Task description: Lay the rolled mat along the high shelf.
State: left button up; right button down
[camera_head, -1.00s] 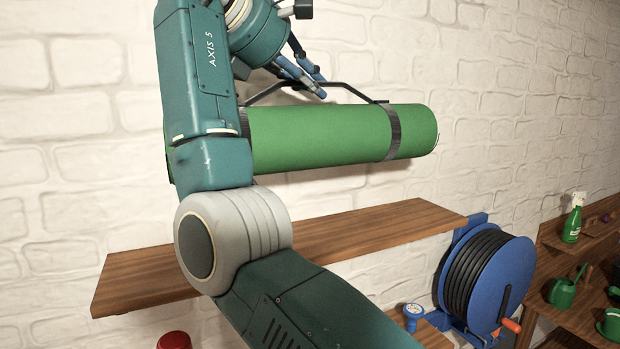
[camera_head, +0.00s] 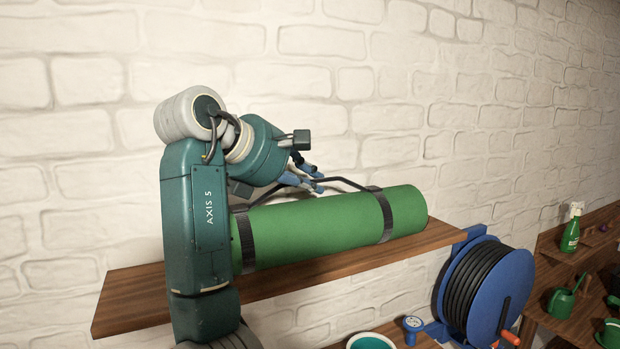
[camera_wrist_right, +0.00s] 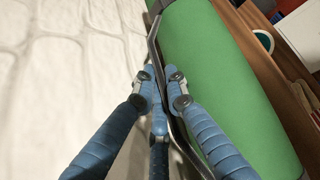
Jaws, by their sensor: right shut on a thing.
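The rolled green mat (camera_head: 320,228) has two dark straps joined by a black carry handle (camera_head: 345,181). It lies lengthwise along the high wooden shelf (camera_head: 275,285), at or just above its surface; exact contact is hard to tell. My right gripper (camera_head: 316,183) is above the mat, shut on the handle. In the right wrist view the blue fingers (camera_wrist_right: 160,85) close around the dark handle beside the green mat (camera_wrist_right: 215,75). My arm hides the mat's left end and part of the shelf. My left gripper is not in view.
A white brick wall (camera_head: 400,80) stands close behind the shelf. A blue hose reel (camera_head: 485,290) is mounted by the shelf's right end. Lower right, shelves hold a green spray bottle (camera_head: 571,235) and a watering can (camera_head: 562,300). A teal-filled pot (camera_head: 371,341) sits below.

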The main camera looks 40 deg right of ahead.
jog(key=shift+s, duration=0.1)
jog(key=c, duration=2.2)
grip_release()
jog(key=shift+f, duration=0.1)
jog(key=o, duration=0.5)
jog(key=shift+c, duration=0.2)
jog(key=shift+a+b, duration=0.3)
jog(key=b+v, duration=0.4)
jog(key=v, duration=0.7)
jog(key=shift+a+r, duration=0.15)
jog(key=shift+r, duration=0.2)
